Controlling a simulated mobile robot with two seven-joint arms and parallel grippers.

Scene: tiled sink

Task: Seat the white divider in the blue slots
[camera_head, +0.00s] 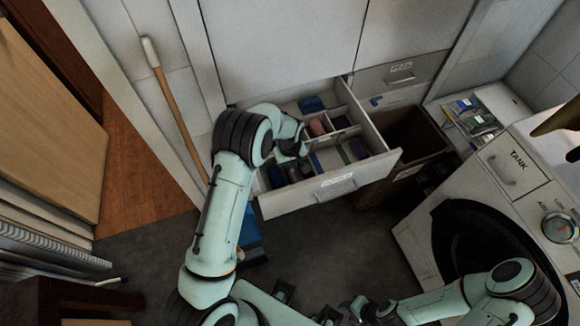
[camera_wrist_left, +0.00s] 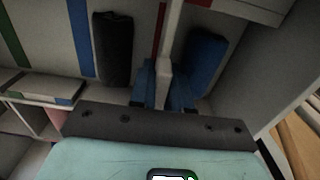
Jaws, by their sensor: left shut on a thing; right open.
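The open white drawer (camera_head: 357,180) has several compartments. My left gripper (camera_head: 302,150) reaches down into it, left of centre. In the left wrist view my left gripper (camera_wrist_left: 161,95) is shut on the white divider (camera_wrist_left: 170,40), a thin white strip running away from the jaws. Blue parts flank the divider's near end; I cannot tell whether they are slots or fingertips. The divider's lower edge is hidden, so its seating cannot be seen. My right gripper (camera_head: 350,311) is open and low at the bottom of the head view, away from the drawer.
A black item (camera_wrist_left: 113,48) and a blue item (camera_wrist_left: 203,62) lie either side of the divider. The drawer's front handle (camera_head: 336,188) faces me. A dark open bin (camera_head: 412,135) and the washing machine (camera_head: 415,235) stand at right. A wooden-handled pole (camera_head: 170,95) leans at left.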

